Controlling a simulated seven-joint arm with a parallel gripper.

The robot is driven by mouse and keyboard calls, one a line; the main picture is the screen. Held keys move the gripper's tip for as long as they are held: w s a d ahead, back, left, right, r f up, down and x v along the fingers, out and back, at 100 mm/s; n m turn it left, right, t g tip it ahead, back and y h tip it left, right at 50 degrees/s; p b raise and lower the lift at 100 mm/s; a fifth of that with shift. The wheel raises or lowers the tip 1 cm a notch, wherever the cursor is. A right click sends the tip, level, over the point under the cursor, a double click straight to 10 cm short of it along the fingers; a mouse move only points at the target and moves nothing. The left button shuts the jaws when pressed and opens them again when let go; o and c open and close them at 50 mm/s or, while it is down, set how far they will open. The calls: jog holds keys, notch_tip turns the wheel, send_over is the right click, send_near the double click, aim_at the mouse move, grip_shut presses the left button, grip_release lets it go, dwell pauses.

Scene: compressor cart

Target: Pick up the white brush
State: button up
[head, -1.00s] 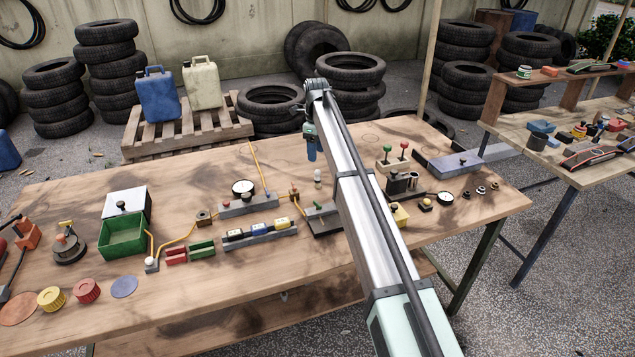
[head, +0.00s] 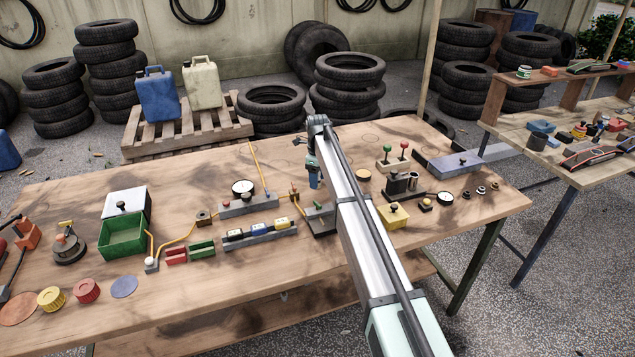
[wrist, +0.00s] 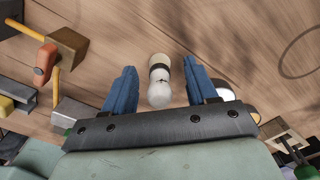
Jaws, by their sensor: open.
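The white brush (wrist: 160,88) shows in the wrist view as a rounded white body with a dark band and a pale far end. It lies in the gap between the two blue fingers of my gripper (wrist: 159,68), with wood visible on both sides of it. My gripper is open. In the head view my gripper (head: 314,180) points down over the workbench (head: 200,305), near its middle. The brush is hidden there by my gripper and arm.
Left of the gap in the wrist view are a wooden block (wrist: 68,44) and an orange piece (wrist: 45,62). A white round thing (wrist: 223,93) sits beside the right finger, partly covered. A yellow box (head: 392,217) stands right of my arm.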

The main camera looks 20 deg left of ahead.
jog(key=shift+f, duration=0.4)
jog(key=shift+c, duration=0.2)
grip_shut()
